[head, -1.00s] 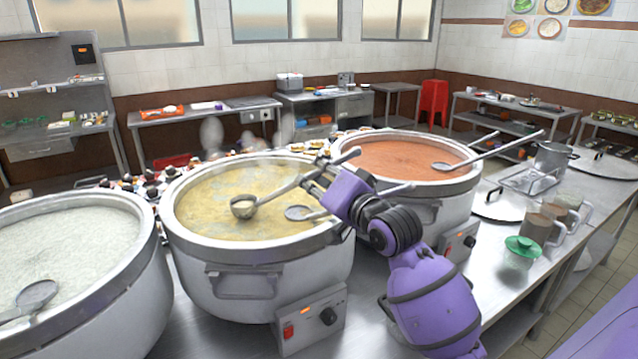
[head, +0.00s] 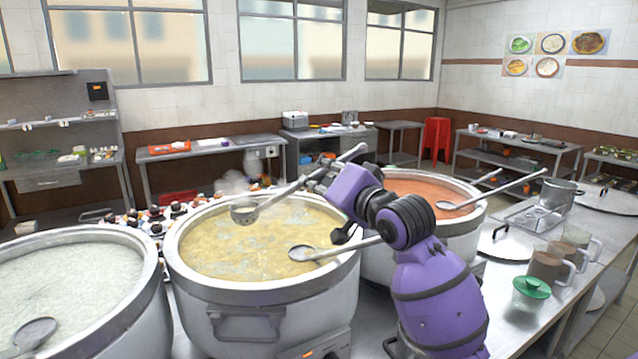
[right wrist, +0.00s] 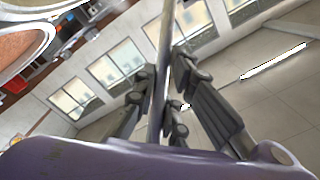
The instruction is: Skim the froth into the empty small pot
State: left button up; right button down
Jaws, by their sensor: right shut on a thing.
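My right gripper (head: 318,178) is shut on the handle of a metal skimmer (head: 244,212). In the right wrist view the handle (right wrist: 166,45) runs between the fingers (right wrist: 160,100). The skimmer's round head hangs over the far left part of the middle stockpot (head: 225,291), apparently above the liquid. That pot holds yellowish broth with pale froth patches (head: 235,250). A second ladle (head: 303,253) rests in it, its handle to the right. A small steel pot (head: 562,195) stands on the right counter; its inside is hard to see. My left gripper is not in view.
A stockpot of white congee (head: 70,275) stands left, with a ladle (head: 35,333). A stockpot of orange soup (head: 425,190) stands right, with a ladle (head: 450,205).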

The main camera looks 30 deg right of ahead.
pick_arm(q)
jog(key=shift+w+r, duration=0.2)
pick_arm(e)
jog(key=shift+r, duration=0.1)
notch_tip(320, 180, down, 12)
jog(key=w+g+b, duration=0.2)
jog(key=b, duration=0.1)
jog(key=r+p, duration=0.1)
jog(key=r, duration=0.3)
jog(key=s+r+t+p, duration=0.1)
jog(key=r, duration=0.3)
jog(key=s+r+t+p, duration=0.1)
jog(key=r, duration=0.3)
jog(key=shift+r, duration=0.1)
jog(key=shift+s+d, duration=0.4)
jog(key=shift+d, duration=0.05)
jog(key=s+d+m+h, duration=0.3)
jog(key=s+d+h, duration=0.3)
jog(key=s+d, duration=2.75)
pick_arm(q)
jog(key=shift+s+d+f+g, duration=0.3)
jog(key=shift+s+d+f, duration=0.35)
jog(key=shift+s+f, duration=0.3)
pick_arm(e)
notch_tip(320, 180, down, 22)
jog(key=shift+w, duration=0.15)
jog(key=shift+r+n, duration=0.1)
jog(key=shift+n, duration=0.2)
